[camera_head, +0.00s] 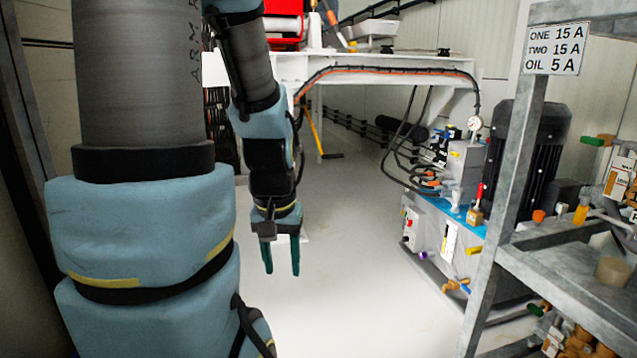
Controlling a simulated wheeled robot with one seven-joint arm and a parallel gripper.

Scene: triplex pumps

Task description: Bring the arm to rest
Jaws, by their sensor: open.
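My arm, with dark grey tubes and blue joint covers, fills the left of the head view. It bends over at the top, and its far part hangs down left of centre. My gripper (281,260) is at its lower end, pointing down. Its two teal fingers are apart, with nothing seen between them. It hangs in front of the pale floor (345,270), touching nothing that I can see.
A grey metal shelf rack (560,290) with a label sign (555,49) stands at the right. Behind it is a pump unit (430,235) with a black motor (522,155), hoses and a gauge. A white bench (400,70) crosses the back. The middle floor is clear.

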